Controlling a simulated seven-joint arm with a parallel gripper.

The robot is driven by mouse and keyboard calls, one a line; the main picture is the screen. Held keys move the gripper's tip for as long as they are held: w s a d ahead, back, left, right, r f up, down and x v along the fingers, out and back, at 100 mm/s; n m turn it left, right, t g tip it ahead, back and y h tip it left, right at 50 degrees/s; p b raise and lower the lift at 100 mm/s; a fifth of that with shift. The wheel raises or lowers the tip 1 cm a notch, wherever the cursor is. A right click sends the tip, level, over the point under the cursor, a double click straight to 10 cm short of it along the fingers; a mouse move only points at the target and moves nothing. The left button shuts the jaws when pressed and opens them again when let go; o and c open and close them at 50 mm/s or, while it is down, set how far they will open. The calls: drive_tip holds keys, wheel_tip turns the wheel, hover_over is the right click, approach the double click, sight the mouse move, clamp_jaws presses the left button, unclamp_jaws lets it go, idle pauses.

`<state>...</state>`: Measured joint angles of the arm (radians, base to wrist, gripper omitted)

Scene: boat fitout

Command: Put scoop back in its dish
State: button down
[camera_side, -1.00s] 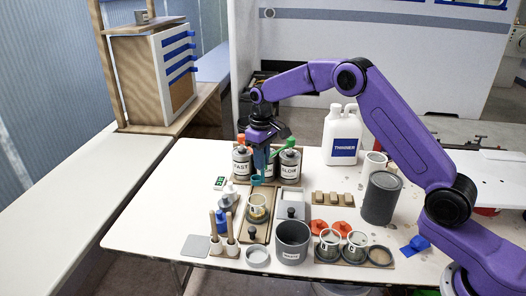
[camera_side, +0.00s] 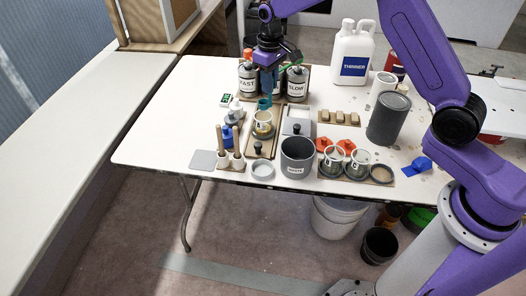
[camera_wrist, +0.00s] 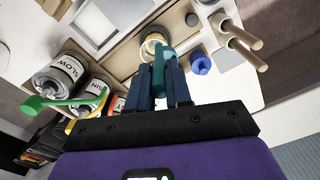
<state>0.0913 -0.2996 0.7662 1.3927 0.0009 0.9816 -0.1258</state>
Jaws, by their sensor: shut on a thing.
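The teal scoop (camera_side: 264,103) is in my gripper (camera_side: 269,80), whose jaws are shut on it. It hangs bowl down above the labelled cup (camera_side: 263,128) on a wooden board. In the wrist view the scoop (camera_wrist: 160,68) shows between the dark fingers of my gripper (camera_wrist: 162,82), and its end overlaps the cup (camera_wrist: 150,46). I cannot tell whether it touches the cup. A shallow pale round dish (camera_side: 262,170) stands at the front of the table; I cannot tell whether it is the scoop's own dish.
A green-handled item (camera_wrist: 62,101) is near the cans. The left tabletop (camera_side: 160,135) is clear.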

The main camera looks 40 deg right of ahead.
drive_tip(key=s+a+f, duration=0.1)
drive_tip(key=s+a, duration=0.1)
drive_tip(key=s, duration=1)
drive_tip(key=s+a, duration=0.2)
drive_tip(key=s, duration=0.9)
drive_tip(key=shift+n, duration=0.4)
drive_tip(key=shift+w+a+f, duration=0.75)
drive_tip(key=shift+w+f, duration=1.45)
drive_tip(key=shift+f, duration=0.05)
drive_tip(key=shift+w+a+f, duration=0.7)
drive_tip(key=shift+w+f, duration=1.45)
drive_tip(key=shift+f, duration=0.05)
drive_tip(key=shift+w+a+f, duration=0.75)
drive_tip(key=shift+w+f, duration=1.45)
drive_tip(key=shift+f, duration=0.05)
drive_tip(key=c, duration=1)
unclamp_jaws()
drive_tip(key=shift+f, duration=0.15)
drive_tip(key=shift+c, duration=0.2)
